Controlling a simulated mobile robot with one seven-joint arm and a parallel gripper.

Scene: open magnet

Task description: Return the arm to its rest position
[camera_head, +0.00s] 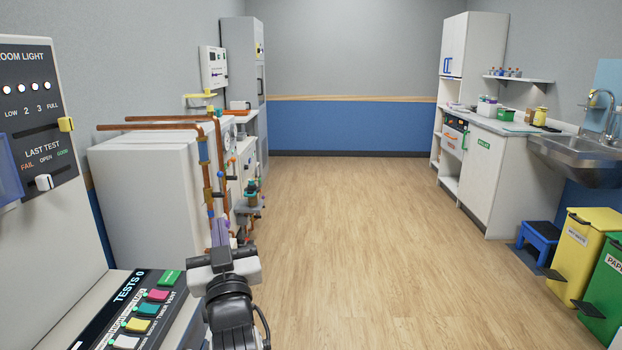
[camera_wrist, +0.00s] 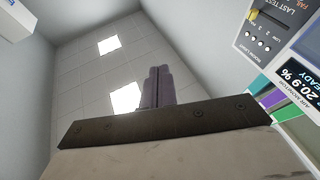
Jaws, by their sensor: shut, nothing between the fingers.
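My gripper (camera_head: 220,232) is at the lower middle-left of the head view, pointing up and away, beside the test console (camera_head: 128,318). Its two purple fingers are together with nothing between them. In the wrist view the closed fingers (camera_wrist: 158,88) point up toward the ceiling. In the head view, the fingers overlap the lower end of a copper pipe (camera_head: 208,180) behind them; whether they touch cannot be told.
A wall panel (camera_head: 35,120) with room light and last test sliders stands close at left. A white cabinet (camera_head: 145,185) with pipes and valves lies beyond. The wood floor (camera_head: 350,220) is clear. A sink (camera_head: 575,150), yellow bin (camera_head: 585,255) and blue step stool (camera_head: 540,235) are at right.

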